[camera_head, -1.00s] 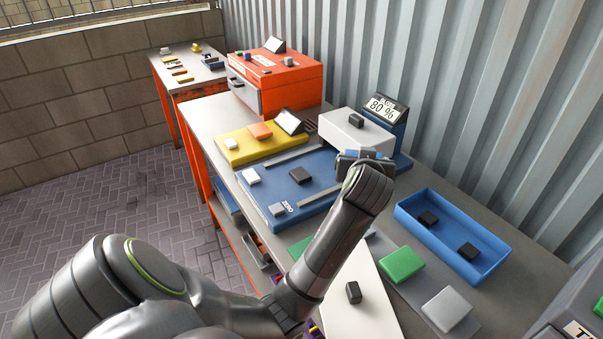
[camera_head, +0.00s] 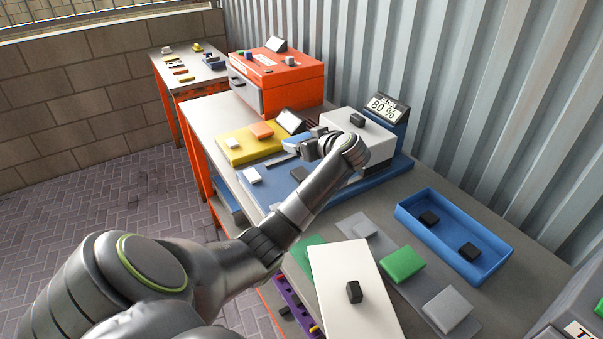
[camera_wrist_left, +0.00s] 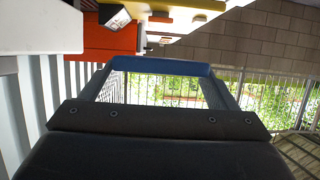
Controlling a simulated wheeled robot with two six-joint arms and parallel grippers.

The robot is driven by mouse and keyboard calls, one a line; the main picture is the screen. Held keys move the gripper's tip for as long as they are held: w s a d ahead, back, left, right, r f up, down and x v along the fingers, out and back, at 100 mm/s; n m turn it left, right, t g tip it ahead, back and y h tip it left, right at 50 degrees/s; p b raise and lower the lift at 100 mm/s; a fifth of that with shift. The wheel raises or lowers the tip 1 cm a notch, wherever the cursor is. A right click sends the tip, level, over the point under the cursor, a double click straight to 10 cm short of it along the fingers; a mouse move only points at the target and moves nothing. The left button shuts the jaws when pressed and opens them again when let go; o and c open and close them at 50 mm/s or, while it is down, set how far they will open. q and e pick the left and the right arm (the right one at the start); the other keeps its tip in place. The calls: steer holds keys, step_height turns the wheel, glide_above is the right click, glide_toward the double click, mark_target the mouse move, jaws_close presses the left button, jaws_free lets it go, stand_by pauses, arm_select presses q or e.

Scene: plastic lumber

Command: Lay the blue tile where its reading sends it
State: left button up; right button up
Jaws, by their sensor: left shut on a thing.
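My left gripper (camera_head: 308,143) is shut on the blue tile (camera_head: 297,147), which it holds above the blue base near the yellow tray. In the left wrist view the blue tile (camera_wrist_left: 160,66) spans the fingertips. A blue meter (camera_head: 400,127) at the back has a display (camera_head: 384,107) reading 80 %; the small text above it is unclear. A white block with a black knob (camera_head: 357,120) sits in front of the display. My right gripper is not in view.
The yellow tray (camera_head: 235,157) bears an orange tile (camera_head: 261,130), a white tile (camera_head: 232,142) and a tilted sign (camera_head: 291,121). A blue tray (camera_head: 488,265) holds two black pieces. A green tile (camera_head: 404,264), a grey tile (camera_head: 447,309) and a white lid (camera_head: 340,270) lie in front. An orange box (camera_head: 290,85) stands behind.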

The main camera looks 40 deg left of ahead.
mark_target(306, 171)
arm_select(q)
step_height(306, 171, down, 9)
steer(key=shift+p, duration=0.8)
steer(key=shift+f, duration=0.3)
steer(key=shift+f, duration=0.15)
steer(key=o, duration=1)
